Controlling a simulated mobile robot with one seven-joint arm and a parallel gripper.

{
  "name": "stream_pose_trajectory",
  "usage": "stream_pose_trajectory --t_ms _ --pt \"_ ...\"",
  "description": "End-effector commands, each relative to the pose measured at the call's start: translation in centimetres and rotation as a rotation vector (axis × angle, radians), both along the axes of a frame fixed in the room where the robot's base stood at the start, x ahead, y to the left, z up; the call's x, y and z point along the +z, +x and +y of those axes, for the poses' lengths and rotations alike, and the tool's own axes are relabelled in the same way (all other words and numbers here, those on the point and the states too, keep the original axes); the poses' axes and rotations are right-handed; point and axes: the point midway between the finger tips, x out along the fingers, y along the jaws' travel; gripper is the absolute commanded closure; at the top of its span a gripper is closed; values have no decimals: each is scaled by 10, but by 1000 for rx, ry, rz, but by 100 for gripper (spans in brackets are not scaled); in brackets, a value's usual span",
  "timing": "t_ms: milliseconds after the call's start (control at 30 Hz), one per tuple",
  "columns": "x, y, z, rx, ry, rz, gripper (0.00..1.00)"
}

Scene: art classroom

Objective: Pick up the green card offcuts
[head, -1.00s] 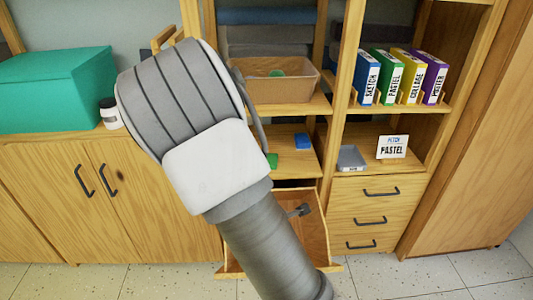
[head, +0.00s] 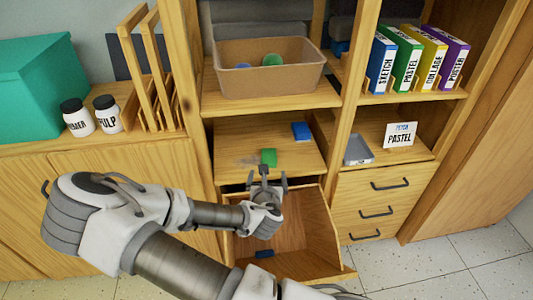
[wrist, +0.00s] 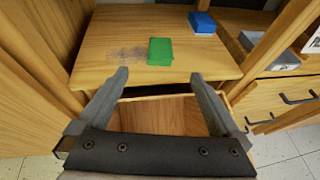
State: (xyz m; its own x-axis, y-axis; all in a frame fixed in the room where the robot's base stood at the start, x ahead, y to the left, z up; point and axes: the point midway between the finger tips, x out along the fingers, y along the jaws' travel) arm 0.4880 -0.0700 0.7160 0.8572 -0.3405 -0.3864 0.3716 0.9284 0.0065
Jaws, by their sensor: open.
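The green card offcuts (head: 269,157) show as a small green block on the wooden shelf, near its front edge. They also show in the wrist view (wrist: 160,51), ahead of my fingers and a little right of a grey smudge. My gripper (head: 266,180) is open and empty, just in front of the shelf edge and above the open drawer. In the wrist view my gripper (wrist: 157,85) has its two fingers spread wide, with the green offcuts beyond the gap between them, not touching.
A blue block (head: 301,131) lies behind and right of the green one on the shelf (head: 235,135). The open drawer (head: 310,235) below holds a blue item (head: 264,254). A wooden upright (head: 345,90) stands right, with a grey tray (head: 357,150) beyond. A tan bin (head: 290,80) sits above.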

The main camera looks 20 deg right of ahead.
Motion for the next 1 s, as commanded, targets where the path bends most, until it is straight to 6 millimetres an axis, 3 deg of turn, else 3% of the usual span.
stream_pose_trajectory --t_ms 167,600,833,1000 --pt "-9 17 -6 8 -9 -3 0" --pt "-43 93 -37 5 -7 -3 0" --pt "-49 106 -42 6 -8 -1 0" --pt "-66 123 -50 4 -6 -2 0"
